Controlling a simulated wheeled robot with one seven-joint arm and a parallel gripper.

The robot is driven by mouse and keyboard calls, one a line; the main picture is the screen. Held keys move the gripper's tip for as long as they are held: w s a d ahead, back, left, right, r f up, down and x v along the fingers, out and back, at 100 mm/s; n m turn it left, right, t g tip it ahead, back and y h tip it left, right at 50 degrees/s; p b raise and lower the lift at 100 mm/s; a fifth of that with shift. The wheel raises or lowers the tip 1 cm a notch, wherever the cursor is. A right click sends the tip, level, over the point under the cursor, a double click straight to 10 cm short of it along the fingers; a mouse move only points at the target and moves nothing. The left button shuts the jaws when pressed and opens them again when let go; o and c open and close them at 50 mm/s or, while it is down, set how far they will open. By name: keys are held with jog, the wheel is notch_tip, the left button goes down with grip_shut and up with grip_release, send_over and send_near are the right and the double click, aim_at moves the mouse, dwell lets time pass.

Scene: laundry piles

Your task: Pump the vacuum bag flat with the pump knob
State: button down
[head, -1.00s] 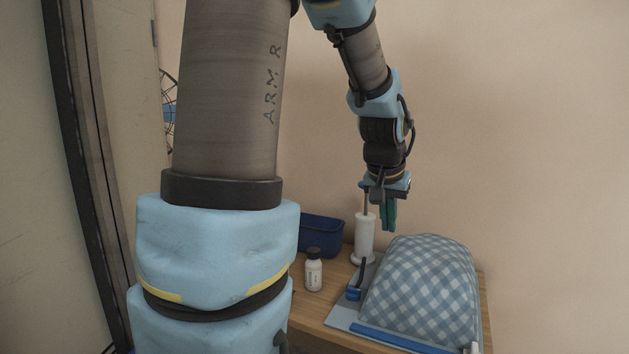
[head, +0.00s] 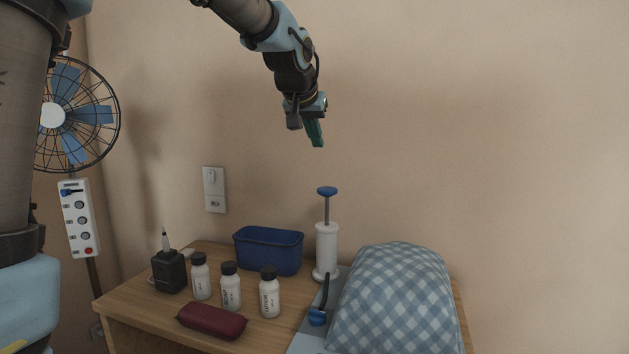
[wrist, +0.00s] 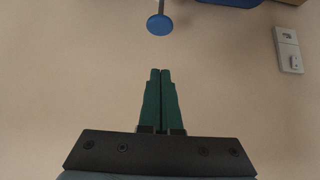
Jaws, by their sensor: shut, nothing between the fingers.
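The white pump (head: 326,250) stands upright on the wooden table. Its blue knob (head: 327,191) sits on top of a raised grey rod. The knob also shows at the top of the wrist view (wrist: 159,24). The vacuum bag (head: 394,300), blue and white checked, is puffed up to the right of the pump. A dark hose with a blue fitting (head: 317,317) lies at the bag's left edge. My gripper (head: 319,146) is above the knob and apart from it. Its green fingers (wrist: 161,72) are together and hold nothing.
A blue bin (head: 268,250) stands left of the pump. A fan (head: 72,115) stands far left. The air around my gripper is clear.

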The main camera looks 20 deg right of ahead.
jog(key=p, duration=0.2)
send_near(327, 187)
jog(key=w+d, duration=0.2)
jog(key=shift+w+d+r, duration=0.25)
jog(key=shift+d+r, duration=0.05)
notch_tip(327, 187, down, 4)
jog(key=shift+w+d+r+p, duration=0.15)
jog(key=shift+d+r+p, duration=0.1)
jog(key=shift+p, duration=0.2)
jog(key=shift+f, duration=0.6)
jog(key=shift+f, duration=0.1)
notch_tip(327, 187, down, 8)
jog(key=b, duration=0.6)
jog(key=shift+a+f+b, duration=0.1)
jog(key=shift+b, duration=0.3)
